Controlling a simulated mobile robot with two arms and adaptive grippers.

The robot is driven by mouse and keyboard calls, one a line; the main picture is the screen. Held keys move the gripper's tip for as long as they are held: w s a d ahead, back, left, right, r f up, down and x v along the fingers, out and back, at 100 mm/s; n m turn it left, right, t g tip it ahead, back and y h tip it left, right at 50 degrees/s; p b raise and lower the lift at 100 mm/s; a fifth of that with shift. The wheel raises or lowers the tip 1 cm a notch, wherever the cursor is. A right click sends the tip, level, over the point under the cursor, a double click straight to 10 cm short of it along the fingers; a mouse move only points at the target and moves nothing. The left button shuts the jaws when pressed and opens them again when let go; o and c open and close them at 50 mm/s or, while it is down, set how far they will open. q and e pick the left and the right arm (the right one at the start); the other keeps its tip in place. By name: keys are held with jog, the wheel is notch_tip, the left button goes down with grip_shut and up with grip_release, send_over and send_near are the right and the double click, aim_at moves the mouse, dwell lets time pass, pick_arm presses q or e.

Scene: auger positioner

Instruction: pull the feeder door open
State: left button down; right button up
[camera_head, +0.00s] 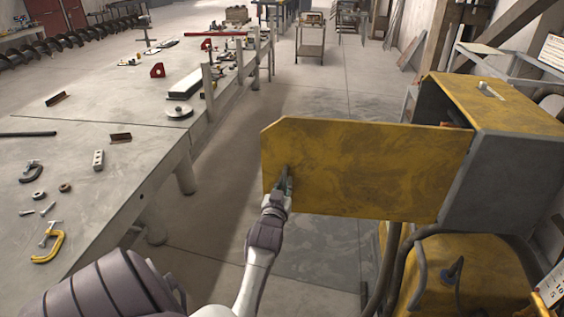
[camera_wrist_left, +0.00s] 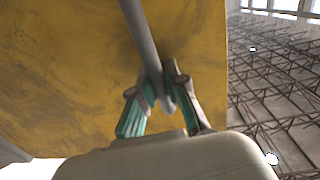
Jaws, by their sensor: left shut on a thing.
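The feeder door (camera_head: 365,168) is a worn yellow panel that stands swung out to the left from the grey and yellow feeder box (camera_head: 505,170). My left gripper (camera_head: 285,185) is at the door's left end, near its free edge. In the left wrist view my left gripper (camera_wrist_left: 160,100) is shut on the grey bar handle (camera_wrist_left: 140,35), with the yellow door (camera_wrist_left: 60,70) right behind it. The inside of the feeder box is hidden behind the door. My right gripper is in neither view.
A long grey workbench (camera_head: 95,165) on the left holds clamps, including a yellow one (camera_head: 48,245), and small metal parts. Dark hoses (camera_head: 385,265) hang below the feeder. A cart (camera_head: 310,40) stands farther back. Floor is clear between bench and door.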

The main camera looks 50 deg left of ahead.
pick_arm(q)
jog(key=shift+d+r, duration=0.1)
jog(key=shift+r, duration=0.05)
jog(key=c, duration=1.4)
grip_release()
jog(key=shift+c, duration=0.2)
jog(key=shift+s, duration=0.15)
jog(key=v, duration=0.7)
jog(key=shift+d, duration=0.15)
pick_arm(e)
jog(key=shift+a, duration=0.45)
pick_arm(q)
jog(key=shift+s, duration=0.1)
